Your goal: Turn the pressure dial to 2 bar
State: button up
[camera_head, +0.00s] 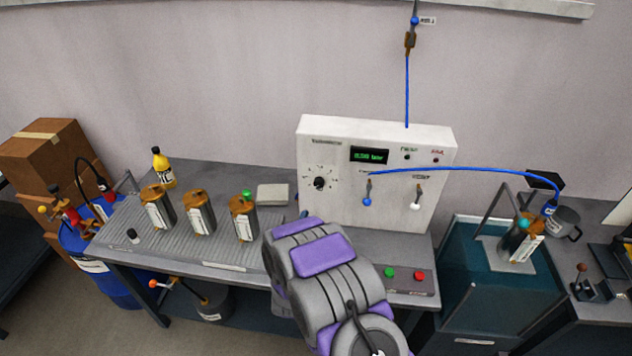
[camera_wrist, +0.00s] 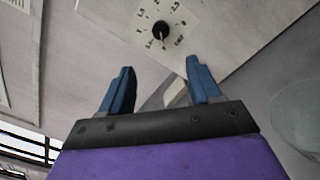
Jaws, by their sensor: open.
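The pressure dial is a black knob (camera_head: 319,184) on the left of the white control panel (camera_head: 437,150), with a ring of scale marks around it. In the wrist view the dial (camera_wrist: 160,30) shows near the top, with a white pointer line and small numbers that I cannot read surely. My gripper (camera_wrist: 160,88) is open and empty, its two blue fingers pointing toward the panel. The dial lies beyond the fingertips, between them in the picture and apart from them. In the head view my arm hides the gripper.
The panel also has a green display (camera_head: 369,156), a blue lever (camera_head: 367,190) and a white-tipped lever (camera_head: 416,197). Several metal cylinders (camera_head: 200,214) stand on the bench at left. A grey box (camera_head: 272,195) sits beside the panel. A blue hose (camera_head: 460,169) arches right.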

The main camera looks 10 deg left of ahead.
aim_at(319, 185)
jog(key=w+b, duration=0.2)
jog(key=w, duration=1.4)
jog(key=shift+w, duration=0.35)
jog(key=shift+c, duration=0.4)
jog(key=shift+d, duration=0.1)
jog(key=c, duration=1)
jog(key=shift+o, duration=0.2)
jog(key=shift+m, duration=0.3)
